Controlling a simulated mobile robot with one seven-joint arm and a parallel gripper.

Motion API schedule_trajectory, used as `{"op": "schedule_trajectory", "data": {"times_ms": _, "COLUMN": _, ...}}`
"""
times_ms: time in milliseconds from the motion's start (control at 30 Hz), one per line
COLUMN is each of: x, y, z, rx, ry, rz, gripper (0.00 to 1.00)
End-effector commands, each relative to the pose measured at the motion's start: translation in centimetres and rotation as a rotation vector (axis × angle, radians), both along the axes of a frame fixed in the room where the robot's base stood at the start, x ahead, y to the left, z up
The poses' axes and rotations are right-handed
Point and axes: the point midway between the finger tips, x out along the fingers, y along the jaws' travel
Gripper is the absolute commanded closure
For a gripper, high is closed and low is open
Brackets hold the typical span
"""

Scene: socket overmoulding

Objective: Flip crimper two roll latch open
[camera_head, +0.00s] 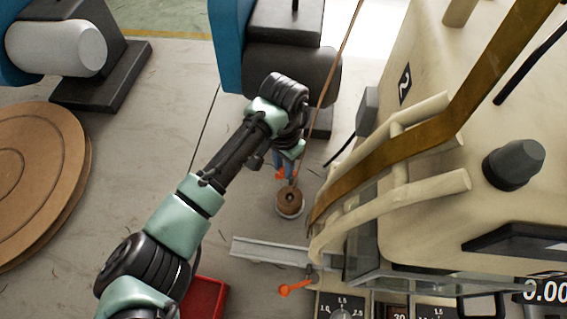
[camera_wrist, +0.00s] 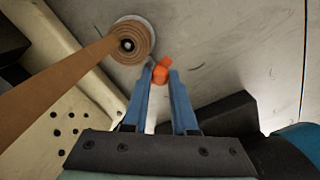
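The crimper two (camera_head: 420,120) is the cream machine marked "2" on the right of the head view. A roll (camera_head: 289,202) of brown strip stands beside it, and it also shows at the top of the wrist view (camera_wrist: 130,42). The small orange roll latch (camera_wrist: 161,72) is beside the roll. My gripper (camera_head: 286,168) reaches down to the latch from above. In the wrist view its two blue fingers (camera_wrist: 161,76) are apart, with the latch at and between their tips. I cannot tell whether they touch it.
Brown strip (camera_wrist: 60,78) runs from the roll past the machine. A metal rail (camera_head: 270,250) and an orange lever (camera_head: 296,288) are at the machine's front. A dark machine with a blue side (camera_head: 228,50) stands behind. Brown discs (camera_head: 40,180) lie left.

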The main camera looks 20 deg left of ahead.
Motion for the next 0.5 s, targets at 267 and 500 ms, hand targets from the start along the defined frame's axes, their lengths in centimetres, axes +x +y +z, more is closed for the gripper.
{"op": "schedule_trajectory", "data": {"times_ms": 267, "x": 0.01, "y": -0.01, "z": 0.04, "rx": 0.0, "ry": 0.0, "rz": 0.0, "gripper": 1.0}}
{"op": "schedule_trajectory", "data": {"times_ms": 500, "x": 0.19, "y": 0.0, "z": 0.17, "rx": -0.003, "ry": 0.001, "rz": -0.086, "gripper": 1.0}}
